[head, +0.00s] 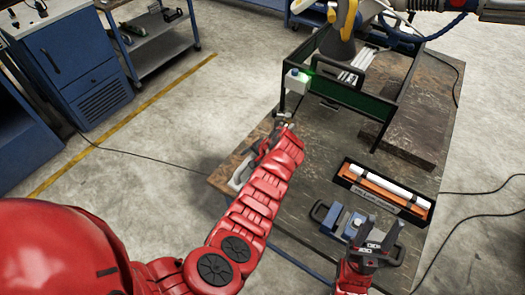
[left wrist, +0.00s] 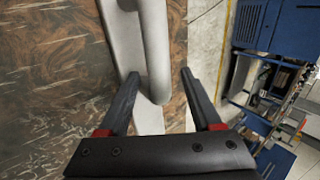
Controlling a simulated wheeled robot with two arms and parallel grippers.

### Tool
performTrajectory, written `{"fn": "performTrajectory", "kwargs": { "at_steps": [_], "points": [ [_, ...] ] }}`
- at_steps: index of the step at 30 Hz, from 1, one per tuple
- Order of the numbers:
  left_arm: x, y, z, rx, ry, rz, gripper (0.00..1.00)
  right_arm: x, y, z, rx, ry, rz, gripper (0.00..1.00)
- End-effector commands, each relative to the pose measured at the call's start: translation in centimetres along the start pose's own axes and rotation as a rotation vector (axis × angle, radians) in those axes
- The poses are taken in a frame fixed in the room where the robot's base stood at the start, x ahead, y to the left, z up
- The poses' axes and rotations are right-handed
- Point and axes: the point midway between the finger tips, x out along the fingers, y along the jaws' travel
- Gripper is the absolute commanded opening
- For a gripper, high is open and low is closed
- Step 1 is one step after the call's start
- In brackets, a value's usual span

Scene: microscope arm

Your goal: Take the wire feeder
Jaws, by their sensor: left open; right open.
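A pale grey part with a rounded, bar-like handle (left wrist: 155,40) lies on the worn table, and it looks like the wire feeder, though I cannot be sure. In the head view this grey part (head: 239,177) shows at the table's left edge, mostly hidden by my left arm. My left gripper (head: 262,150) is open above it. In the left wrist view the open fingers (left wrist: 160,76) stand on either side of the handle's end, with gaps visible. My right gripper (head: 380,230) is open and empty at the table's front right.
A blue and grey device (head: 345,222) sits beside my right gripper. A green-panelled frame (head: 350,98) stands at the back, under another arm (head: 345,25). Blue cabinets stand left.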

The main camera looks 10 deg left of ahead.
Motion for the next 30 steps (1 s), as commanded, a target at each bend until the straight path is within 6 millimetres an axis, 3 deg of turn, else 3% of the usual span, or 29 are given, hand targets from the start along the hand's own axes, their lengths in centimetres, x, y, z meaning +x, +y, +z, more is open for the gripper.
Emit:
{"fn": "performTrajectory", "kwargs": {
  "at_steps": [11, 22, 30],
  "points": [
    [0.59, 0.09, 0.16, 0.001, -0.003, 0.001, 0.66, 0.15, 0.01, -0.02, 0.0, 0.0, 0.0, 0.5],
    [0.55, 0.1, 0.12, 0.001, -0.002, 0.001, 0.01, 0.15, 0.01, -0.03, 0.0, 0.0, 0.0, 0.5],
    [0.55, 0.13, 0.11, 0.001, -0.002, 0.002, 0.0, 0.15, 0.01, -0.03, 0.0, 0.0, 0.0, 0.5]
  ]
}}
